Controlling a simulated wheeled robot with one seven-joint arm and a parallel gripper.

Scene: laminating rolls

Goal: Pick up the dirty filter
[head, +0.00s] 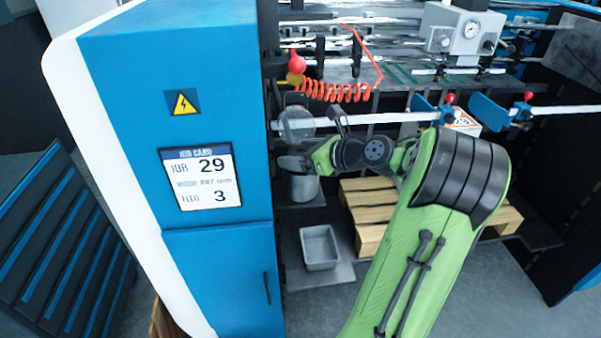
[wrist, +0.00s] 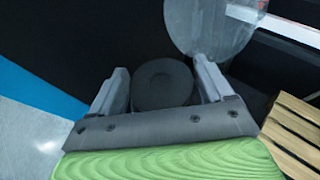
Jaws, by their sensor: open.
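A dark grey round filter (wrist: 163,86) with a ring-shaped end face shows in the wrist view. It lies between the two fingers of my gripper (wrist: 160,72). The fingers stand open on either side, with a visible gap at the left finger; I cannot tell whether the right finger touches it. I cannot make out the filter there.
A grey tray (head: 320,247) sits lower down. A wooden pallet (head: 372,205) lies to the right. The blue cabinet (head: 220,110) bounds the left.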

